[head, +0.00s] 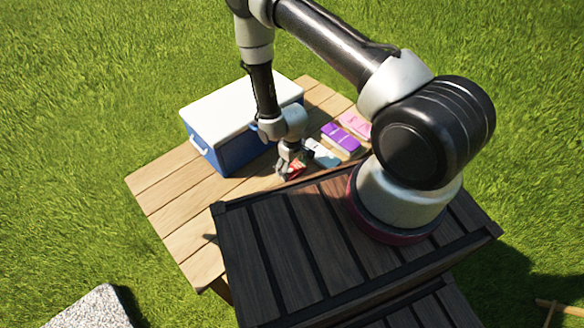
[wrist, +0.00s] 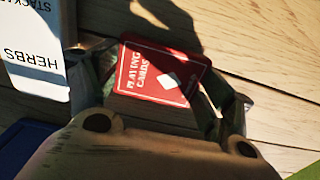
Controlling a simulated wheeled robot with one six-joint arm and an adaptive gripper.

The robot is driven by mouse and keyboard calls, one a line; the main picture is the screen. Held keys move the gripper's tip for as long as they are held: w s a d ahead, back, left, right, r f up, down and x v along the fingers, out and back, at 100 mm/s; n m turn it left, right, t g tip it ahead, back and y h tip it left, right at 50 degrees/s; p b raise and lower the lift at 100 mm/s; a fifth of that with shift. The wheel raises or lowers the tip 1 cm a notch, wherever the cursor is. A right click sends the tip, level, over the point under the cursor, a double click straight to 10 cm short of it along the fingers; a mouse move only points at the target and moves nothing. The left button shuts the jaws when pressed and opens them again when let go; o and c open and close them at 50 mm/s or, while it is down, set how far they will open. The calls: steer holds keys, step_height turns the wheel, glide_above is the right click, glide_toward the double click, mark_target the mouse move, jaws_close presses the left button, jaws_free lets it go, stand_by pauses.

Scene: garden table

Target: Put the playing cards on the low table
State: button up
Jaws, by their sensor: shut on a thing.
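The playing cards are a red box with white lettering (wrist: 158,72). In the wrist view the box lies between the two fingers of my gripper (wrist: 168,92), which is shut on it. In the head view my gripper (head: 287,170) points down over the light wooden table (head: 170,190), and a bit of the red box (head: 297,169) shows beside the fingers. I cannot tell whether the box touches the boards. I cannot tell whether any other surface in view is the low table.
A blue cooler with a white lid (head: 243,105) stands close behind my gripper. A white box marked HERBS (wrist: 38,65) is beside the left finger. A purple box (head: 341,138) and a pink box (head: 355,123) lie to the right. A grey stone block (head: 95,310) is at lower left.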

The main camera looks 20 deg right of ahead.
steer(key=shift+f, duration=0.2)
steer(key=o, duration=1)
steer(key=shift+c, duration=0.2)
